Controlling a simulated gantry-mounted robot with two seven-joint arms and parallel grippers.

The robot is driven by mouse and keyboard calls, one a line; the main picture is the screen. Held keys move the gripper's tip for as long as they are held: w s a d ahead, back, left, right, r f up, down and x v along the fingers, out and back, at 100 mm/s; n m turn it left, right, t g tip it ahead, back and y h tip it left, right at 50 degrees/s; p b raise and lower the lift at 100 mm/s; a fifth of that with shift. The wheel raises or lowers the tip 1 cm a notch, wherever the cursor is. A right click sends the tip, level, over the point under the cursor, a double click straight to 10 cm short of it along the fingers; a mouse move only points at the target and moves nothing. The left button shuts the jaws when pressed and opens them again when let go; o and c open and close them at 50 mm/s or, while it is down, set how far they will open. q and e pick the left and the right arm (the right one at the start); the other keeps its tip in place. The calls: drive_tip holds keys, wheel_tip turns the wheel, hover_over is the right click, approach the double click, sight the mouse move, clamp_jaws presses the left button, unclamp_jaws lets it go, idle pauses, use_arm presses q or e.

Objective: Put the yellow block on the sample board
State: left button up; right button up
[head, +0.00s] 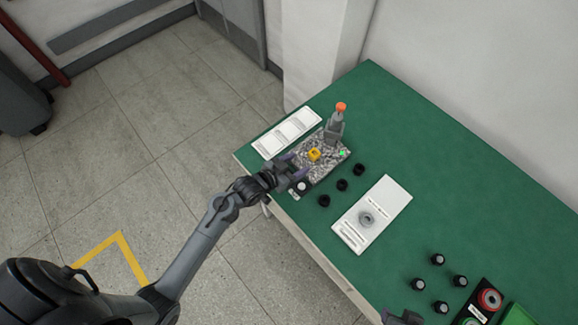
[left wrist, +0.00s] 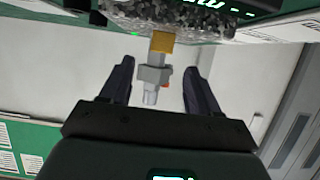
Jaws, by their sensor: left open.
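The yellow block (head: 314,154) sits on a speckled grey granite base (head: 327,168), near the far left end of the green table. My left gripper (head: 292,170) is open and empty beside the base's near-left edge, pointing at the block. In the left wrist view the block (left wrist: 162,42) lies ahead, between the lines of the two open fingers (left wrist: 160,78), and looks apart from them. A white board with several pale squares (head: 287,132) lies behind the base; I cannot tell for sure whether it is the sample board. A dark grey part of my right gripper (head: 403,317) shows at the bottom edge.
A grey post with an orange top (head: 336,125) stands on the base, close behind the block. Black round parts (head: 342,185) lie in front. A white board with a grey ring (head: 372,215) lies mid-table. Black-capped parts (head: 438,260) and a red spool (head: 489,299) are at lower right.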

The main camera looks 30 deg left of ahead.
use_arm(q)
drive_tip(key=shift+v, duration=1.55)
drive_tip(key=s+g+y, duration=0.3)
drive_tip(key=s+g, duration=0.1)
drive_tip(key=s, duration=0.6)
drive_tip(key=shift+a+r+n, duration=0.3)
drive_tip(key=shift+a+r, duration=0.1)
drive_tip(key=shift+r, duration=0.05)
drive_tip(key=shift+o, duration=0.5)
drive_tip(key=s+r+g, duration=0.2)
drive_tip(key=s, duration=0.4)
drive_tip(key=s+r+n+g+y, duration=0.1)
drive_tip(key=s+g, duration=0.2)
drive_tip(key=s, duration=0.3)
drive_tip(key=shift+s+r, duration=0.35)
drive_tip(key=shift+r, duration=0.05)
drive_tip(key=shift+d, duration=0.15)
